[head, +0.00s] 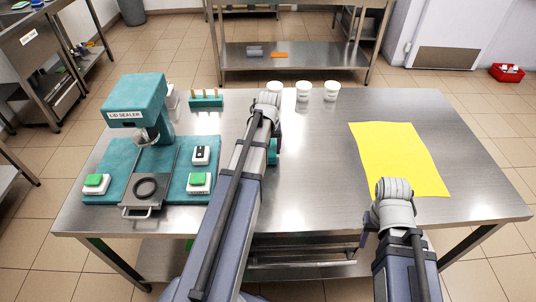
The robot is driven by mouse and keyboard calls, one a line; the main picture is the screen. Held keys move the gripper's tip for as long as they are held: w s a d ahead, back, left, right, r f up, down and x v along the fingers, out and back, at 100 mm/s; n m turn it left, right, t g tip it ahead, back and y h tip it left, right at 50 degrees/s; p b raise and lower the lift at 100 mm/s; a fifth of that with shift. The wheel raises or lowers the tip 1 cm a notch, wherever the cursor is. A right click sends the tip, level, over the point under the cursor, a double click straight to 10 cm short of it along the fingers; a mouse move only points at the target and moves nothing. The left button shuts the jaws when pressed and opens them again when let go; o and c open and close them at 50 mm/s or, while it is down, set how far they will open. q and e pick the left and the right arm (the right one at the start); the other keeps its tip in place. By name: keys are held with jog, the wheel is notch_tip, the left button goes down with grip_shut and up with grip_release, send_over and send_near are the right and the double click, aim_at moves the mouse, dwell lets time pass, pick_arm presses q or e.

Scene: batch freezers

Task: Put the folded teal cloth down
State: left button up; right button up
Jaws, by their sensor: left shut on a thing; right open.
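A small part of the folded teal cloth (273,152) shows just right of my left forearm in the head view, over the middle of the steel table. The rest of it is hidden behind the arm. My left gripper (271,138) is shut on the cloth, its fingers mostly covered by my own arm. I cannot tell whether the cloth touches the tabletop. My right gripper (369,228) is open near the table's front edge, its fingertips mostly hidden behind its wrist.
The steel table (315,195) is bare between my arms. A yellow sheet (398,155) lies at right. Three white tubs (303,91) stand along the back edge. The teal lid sealer (135,100) fills the left side, with a small teal rack (206,101) behind it.

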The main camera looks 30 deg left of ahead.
pick_arm(q)
jog(key=shift+f, duration=0.2)
pick_arm(e)
jog(key=shift+f, duration=0.25)
pick_arm(q)
jog(key=shift+f, duration=0.1)
jog(key=shift+f, duration=0.15)
jog(key=o, duration=1.1)
pick_arm(e)
jog(key=shift+f, duration=0.15)
pick_arm(q)
jog(key=shift+r, duration=0.2)
jog(key=r+p, duration=0.4)
jog(key=s+r+p, duration=0.1)
jog(key=r+p, duration=0.7)
jog(key=shift+s+d, duration=0.15)
jog(key=shift+d, duration=0.25)
pick_arm(e)
notch_tip(320, 180, up, 12)
jog(key=shift+r, duration=0.2)
jog(key=shift+f, duration=0.1)
